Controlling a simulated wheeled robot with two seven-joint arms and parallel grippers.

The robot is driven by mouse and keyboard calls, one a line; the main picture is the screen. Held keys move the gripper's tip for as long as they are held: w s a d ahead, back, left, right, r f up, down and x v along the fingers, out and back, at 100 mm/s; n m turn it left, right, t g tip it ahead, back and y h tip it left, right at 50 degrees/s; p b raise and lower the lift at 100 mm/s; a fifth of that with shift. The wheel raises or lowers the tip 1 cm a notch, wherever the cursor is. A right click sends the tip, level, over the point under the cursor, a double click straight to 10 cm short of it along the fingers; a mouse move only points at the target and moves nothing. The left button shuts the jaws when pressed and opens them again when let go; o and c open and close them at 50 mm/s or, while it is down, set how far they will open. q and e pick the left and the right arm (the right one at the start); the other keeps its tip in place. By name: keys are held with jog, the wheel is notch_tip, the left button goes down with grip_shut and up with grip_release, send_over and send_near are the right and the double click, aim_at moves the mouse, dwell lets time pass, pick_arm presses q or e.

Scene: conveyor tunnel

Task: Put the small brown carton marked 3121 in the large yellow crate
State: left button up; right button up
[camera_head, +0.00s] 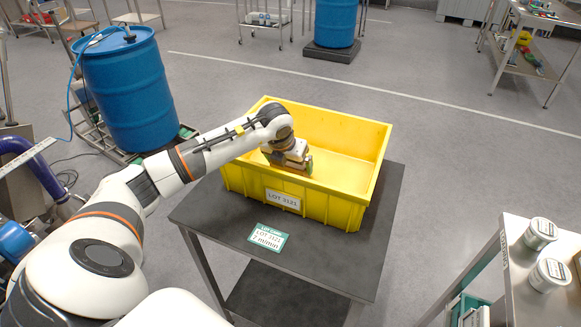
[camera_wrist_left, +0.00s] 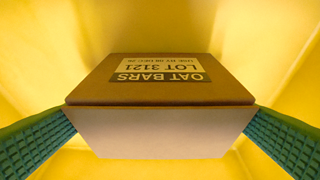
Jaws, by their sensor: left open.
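The large yellow crate (camera_head: 362,200) stands on a dark table, with a white LOT 3121 label on its front. The small brown carton (camera_wrist_left: 160,92) is inside it, with its OAT BARS LOT 3121 label upside down in the left wrist view. My left gripper (camera_head: 289,168) reaches down into the crate. Its green-padded fingers (camera_wrist_left: 160,138) are open, one on each side of the carton and close to its edges. In the head view the gripper mostly hides the carton. Whether the carton touches the crate floor is hidden. My right gripper is out of view.
The dark table (camera_head: 340,262) carries a green and white LOT 3121 card (camera_head: 268,237) in front of the crate. A blue drum (camera_head: 127,90) stands at the left. A bench with two white tubs (camera_head: 541,233) is at the lower right. The crate's right half looks empty.

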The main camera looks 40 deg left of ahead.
pick_arm(q)
jog(key=a+b+v, duration=0.1)
jog(key=v, duration=0.8)
jog(key=shift+d, duration=0.5)
jog(key=shift+r, duration=0.1)
